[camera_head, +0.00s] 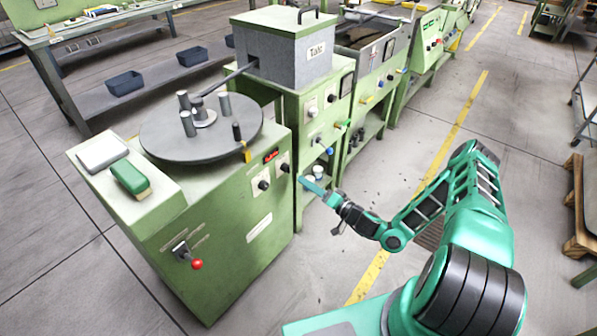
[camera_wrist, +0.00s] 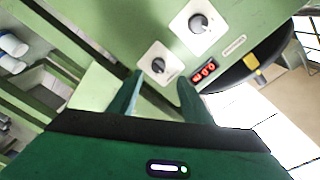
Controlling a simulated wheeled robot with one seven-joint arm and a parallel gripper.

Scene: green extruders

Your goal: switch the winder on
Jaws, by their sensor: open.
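The winder is the green cabinet (camera_head: 235,240) at the front left, with a grey round turntable (camera_head: 165,135) carrying upright pegs. Its side has two dark knobs on white plates, a lower one (camera_head: 264,184) and an upper one (camera_head: 284,168), near a red lit display (camera_head: 271,156). My gripper (camera_head: 310,186) is open and empty beside the knob side. In the wrist view, one knob (camera_wrist: 158,66) shows between and just beyond my fingers (camera_wrist: 160,97); the other knob (camera_wrist: 198,23) and display (camera_wrist: 203,73) are farther off. I see no contact.
A wooden pallet (camera_head: 578,215) is at the right. Floor around my arm is mostly free.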

